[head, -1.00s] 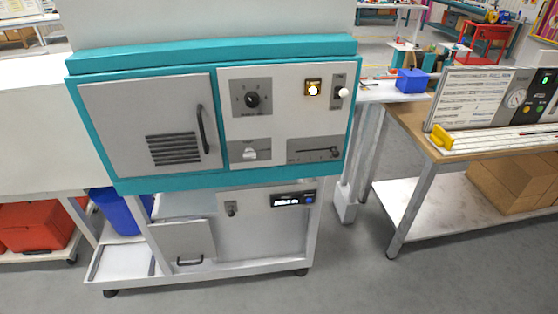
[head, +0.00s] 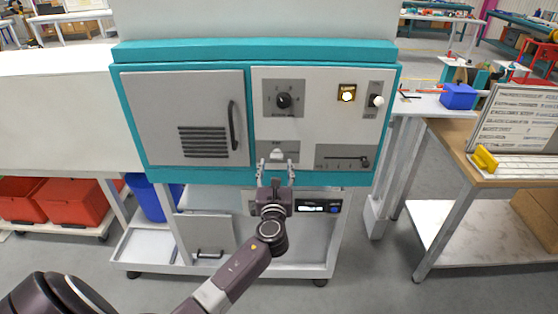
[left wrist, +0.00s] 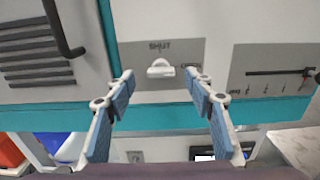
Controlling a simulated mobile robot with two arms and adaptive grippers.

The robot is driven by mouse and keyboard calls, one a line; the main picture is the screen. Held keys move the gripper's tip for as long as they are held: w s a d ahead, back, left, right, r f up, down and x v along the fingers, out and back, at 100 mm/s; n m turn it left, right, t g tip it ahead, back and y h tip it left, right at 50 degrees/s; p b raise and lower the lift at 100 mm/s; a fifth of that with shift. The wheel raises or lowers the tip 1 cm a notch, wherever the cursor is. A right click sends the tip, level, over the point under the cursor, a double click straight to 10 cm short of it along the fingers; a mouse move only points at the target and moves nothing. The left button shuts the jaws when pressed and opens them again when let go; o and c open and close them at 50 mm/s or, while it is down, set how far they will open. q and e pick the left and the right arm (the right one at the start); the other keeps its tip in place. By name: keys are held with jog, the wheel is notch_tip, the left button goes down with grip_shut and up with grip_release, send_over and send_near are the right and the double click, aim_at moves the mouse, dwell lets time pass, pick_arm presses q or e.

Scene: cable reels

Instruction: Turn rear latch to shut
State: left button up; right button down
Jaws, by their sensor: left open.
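The latch is a small white handle (head: 277,154) on a grey plate at the lower middle of the machine's panel. In the left wrist view the handle (left wrist: 160,69) sits below the word SHUT on its plate (left wrist: 190,50). A second small label to its right is partly hidden by a finger. I cannot tell exactly which way the handle points. My left gripper (head: 276,170) is open and empty, just below and in front of the latch. In the left wrist view its fingers (left wrist: 159,80) stand on either side of the handle, apparently not touching it. My right gripper is not in view.
Near the latch are a door handle (head: 233,125), a slider (head: 343,162), a dark rotary knob (head: 284,101) and a white-knobbed switch (head: 377,101). The teal machine frame (head: 260,178) borders the panel below. A workbench (head: 468,140) stands to the right.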

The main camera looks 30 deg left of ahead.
aim_at(276, 158)
pick_arm(q)
jog(key=shift+x, duration=1.85)
jog(key=shift+d, duration=0.1)
jog(key=c, duration=1.2)
